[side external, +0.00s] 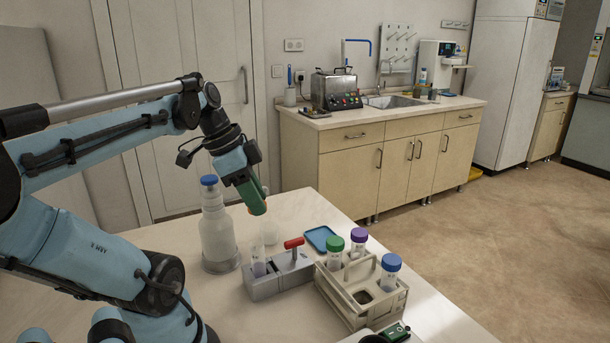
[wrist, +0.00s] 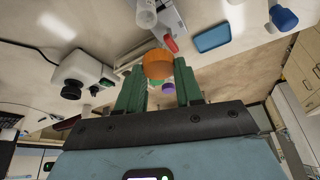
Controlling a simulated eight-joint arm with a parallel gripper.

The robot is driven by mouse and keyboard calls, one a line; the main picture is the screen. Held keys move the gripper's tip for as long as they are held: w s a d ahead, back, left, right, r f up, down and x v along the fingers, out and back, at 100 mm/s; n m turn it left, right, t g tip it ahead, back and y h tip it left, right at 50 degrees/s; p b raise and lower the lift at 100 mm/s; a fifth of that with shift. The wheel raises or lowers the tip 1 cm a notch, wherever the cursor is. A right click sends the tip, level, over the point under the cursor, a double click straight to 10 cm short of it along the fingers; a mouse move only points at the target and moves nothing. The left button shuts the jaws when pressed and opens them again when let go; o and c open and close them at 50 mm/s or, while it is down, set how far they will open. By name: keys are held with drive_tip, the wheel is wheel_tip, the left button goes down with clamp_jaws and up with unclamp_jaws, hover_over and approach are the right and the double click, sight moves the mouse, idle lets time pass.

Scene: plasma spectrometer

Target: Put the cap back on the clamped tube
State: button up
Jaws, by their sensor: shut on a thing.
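My gripper (side external: 256,205) has green fingers and is shut on an orange cap (wrist: 157,64), which sits between the fingertips in the wrist view. The uncapped clear tube (side external: 258,262) stands upright in the left end of a grey clamp block (side external: 277,284) with a red lever (side external: 293,243). The cap is held above the tube, apart from it. In the wrist view the clamp's red lever (wrist: 171,44) is near the top, beyond the cap.
A white rack (side external: 345,306) right of the clamp holds tubes with green (side external: 335,243), purple (side external: 359,235) and blue (side external: 391,262) caps. A blue-capped bottle (side external: 217,235) stands close left of the clamp. A blue tray (side external: 320,238) lies behind. A sink counter (side external: 400,120) is farther back.

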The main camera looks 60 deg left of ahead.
sight(263, 245)
drive_tip(key=shift+s+d+f, duration=0.15)
drive_tip(key=shift+s+d, duration=0.2)
drive_tip(key=shift+s, duration=0.1)
drive_tip(key=shift+f, duration=3.05)
drive_tip(key=shift+f, duration=0.2)
drive_tip(key=o, duration=1.7)
drive_tip(key=shift+c, duration=0.2)
drive_tip(key=shift+r, duration=0.1)
drive_tip(key=shift+r, duration=3.45)
